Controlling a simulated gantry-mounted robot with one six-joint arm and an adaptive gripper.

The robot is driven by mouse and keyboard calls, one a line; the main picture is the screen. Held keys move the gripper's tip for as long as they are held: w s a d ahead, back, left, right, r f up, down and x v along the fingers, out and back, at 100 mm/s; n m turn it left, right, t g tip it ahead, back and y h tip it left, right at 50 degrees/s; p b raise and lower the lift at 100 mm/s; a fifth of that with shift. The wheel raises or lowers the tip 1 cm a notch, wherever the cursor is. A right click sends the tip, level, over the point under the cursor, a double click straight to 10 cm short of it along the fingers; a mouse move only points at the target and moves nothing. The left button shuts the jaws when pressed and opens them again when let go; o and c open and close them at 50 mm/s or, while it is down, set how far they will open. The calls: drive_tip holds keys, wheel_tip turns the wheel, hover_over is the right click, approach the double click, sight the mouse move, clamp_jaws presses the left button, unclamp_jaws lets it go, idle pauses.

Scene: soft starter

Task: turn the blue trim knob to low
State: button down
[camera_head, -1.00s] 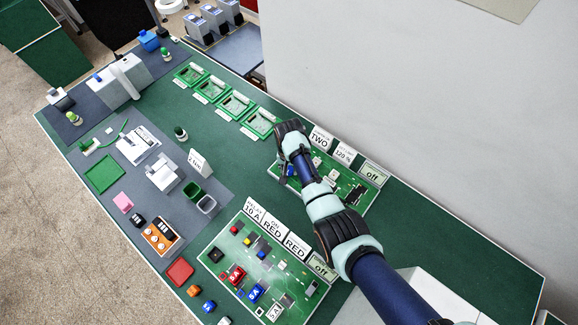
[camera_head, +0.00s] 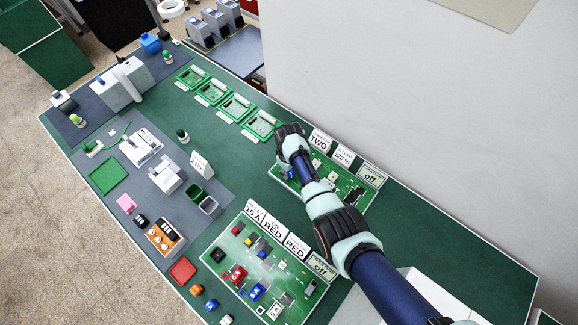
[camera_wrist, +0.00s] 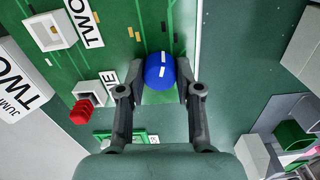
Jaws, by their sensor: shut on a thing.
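The blue trim knob (camera_wrist: 160,74) is round with a white mark line on its top, on the green circuit board in the wrist view. My gripper (camera_wrist: 160,90) is shut on the knob, with one finger on each side of it. In the head view my gripper (camera_head: 288,168) is over the left end of the far board (camera_head: 350,204). The knob is mostly hidden there by my arm, with only a bit of blue showing. I cannot read any scale around the knob.
Cards reading "TWO" (camera_head: 319,141) and "120 %" (camera_head: 343,157) and a display reading "off" (camera_head: 371,174) stand behind the board. A red part (camera_wrist: 88,112) sits near my fingers. A second board (camera_head: 240,235) is in front. A wall is behind.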

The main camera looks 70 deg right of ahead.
drive_tip(key=n, duration=0.5)
drive_tip(key=shift+r+n, duration=0.1)
drive_tip(key=shift+n, duration=0.2)
drive_tip(key=n, duration=0.5)
drive_tip(key=shift+p, duration=0.4)
drive_tip(key=n, duration=0.5)
drive_tip(key=shift+n, duration=0.4)
drive_tip(key=n, duration=0.4)
drive_tip(key=shift+n, duration=0.4)
drive_tip(key=c, duration=0.8)
unclamp_jaws()
drive_tip(key=shift+o, duration=0.2)
